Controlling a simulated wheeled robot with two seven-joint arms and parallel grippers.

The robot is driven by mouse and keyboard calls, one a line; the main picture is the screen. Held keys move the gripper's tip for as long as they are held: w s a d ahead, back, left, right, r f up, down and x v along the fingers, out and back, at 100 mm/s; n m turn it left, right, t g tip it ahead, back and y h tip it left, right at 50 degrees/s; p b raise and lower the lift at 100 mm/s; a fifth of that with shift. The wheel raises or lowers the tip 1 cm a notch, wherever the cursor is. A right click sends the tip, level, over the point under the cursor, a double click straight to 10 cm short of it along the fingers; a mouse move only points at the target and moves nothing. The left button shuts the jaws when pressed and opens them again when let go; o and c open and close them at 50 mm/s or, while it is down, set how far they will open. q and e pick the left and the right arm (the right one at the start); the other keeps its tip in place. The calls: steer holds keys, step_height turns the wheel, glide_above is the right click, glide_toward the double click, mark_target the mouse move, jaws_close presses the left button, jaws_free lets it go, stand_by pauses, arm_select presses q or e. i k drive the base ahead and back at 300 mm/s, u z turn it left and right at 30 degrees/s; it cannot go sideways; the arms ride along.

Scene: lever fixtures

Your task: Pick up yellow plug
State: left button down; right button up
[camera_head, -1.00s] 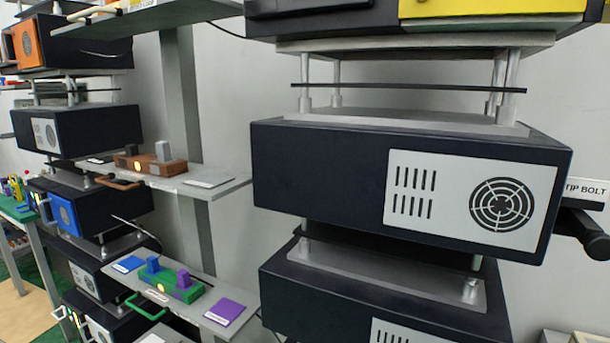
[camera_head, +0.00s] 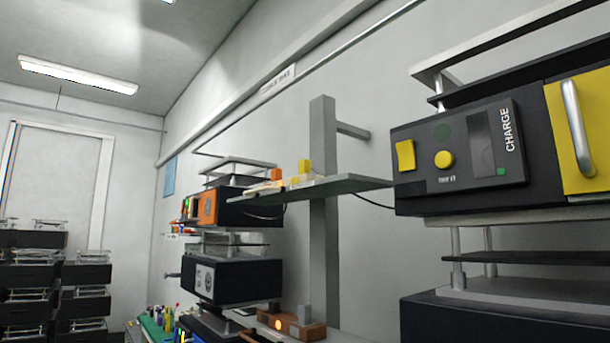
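A small yellow block (camera_head: 305,167), which looks like the yellow plug, stands upright on a pale base (camera_head: 303,181) on the upper grey shelf (camera_head: 352,184). It is small in the picture and its lower part is hard to make out. A black unit marked CHARGE (camera_head: 505,135) stands to the right, with a yellow square piece (camera_head: 405,155) and a round yellow button (camera_head: 444,159) on its front. Neither of my grippers is in view.
A yellow door with a grey handle (camera_head: 575,125) is at the far right. Below the shelf are a brown block base (camera_head: 305,328) and a black unit with a fan grille (camera_head: 237,280). A dark cable hangs under the shelf. Stacked black units (camera_head: 85,300) stand at the left.

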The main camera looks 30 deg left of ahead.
mark_target(304, 165)
steer(key=k, duration=0.5)
steer(key=u, duration=2.05)
steer(key=i, duration=1.1)
steer(key=z, duration=0.3)
